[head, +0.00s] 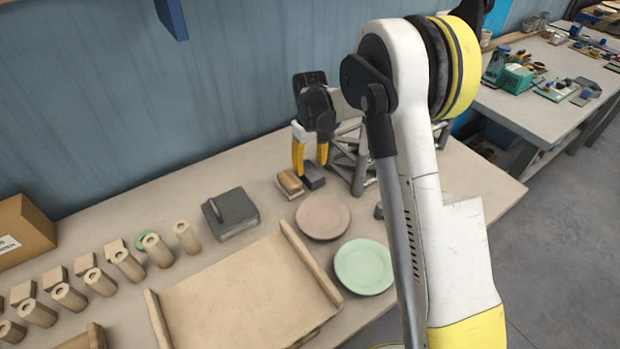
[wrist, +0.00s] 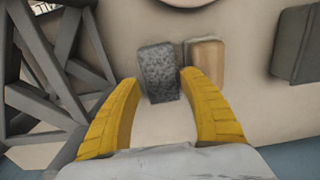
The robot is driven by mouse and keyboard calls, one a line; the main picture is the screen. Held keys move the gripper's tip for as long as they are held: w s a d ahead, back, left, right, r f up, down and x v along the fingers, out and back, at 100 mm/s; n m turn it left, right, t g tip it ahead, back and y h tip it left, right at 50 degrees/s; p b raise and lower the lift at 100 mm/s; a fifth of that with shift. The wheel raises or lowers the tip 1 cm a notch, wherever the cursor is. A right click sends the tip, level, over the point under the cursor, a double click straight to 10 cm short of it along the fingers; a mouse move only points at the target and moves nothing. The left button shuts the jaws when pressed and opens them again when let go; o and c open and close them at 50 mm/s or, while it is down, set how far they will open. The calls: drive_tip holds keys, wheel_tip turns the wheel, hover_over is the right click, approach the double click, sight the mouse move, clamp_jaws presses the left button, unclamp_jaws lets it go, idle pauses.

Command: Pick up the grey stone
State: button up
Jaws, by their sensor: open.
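The grey stone (head: 314,180) is a small dark block on the table, beside a tan-topped block (head: 290,182). In the wrist view the grey stone (wrist: 158,70) is speckled and lies between and just beyond my yellow fingertips. The tan block (wrist: 206,58) is just right of it there, close to the right finger. My gripper (head: 310,168) is open and points down over the stone, with the fingers apart in the wrist view (wrist: 159,83). I cannot tell whether a finger touches either block.
A grey metal lattice frame (head: 364,165) stands close to the gripper; it fills the left of the wrist view (wrist: 50,75). A pink plate (head: 322,217), a green plate (head: 364,267) and a dark grey box (head: 231,214) are nearby. A wooden tray (head: 240,300) lies in front.

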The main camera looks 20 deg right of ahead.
sight(310, 170)
wheel_tip(310, 170, down, 3)
drive_tip(key=shift+b, duration=0.35)
drive_tip(key=shift+r, duration=0.1)
drive_tip(key=c, duration=1.1)
wheel_tip(310, 170, up, 18)
drive_tip(key=p, duration=0.6)
drive_tip(key=o, duration=0.7)
drive_tip(key=shift+c, duration=0.2)
drive_tip(key=c, duration=0.3)
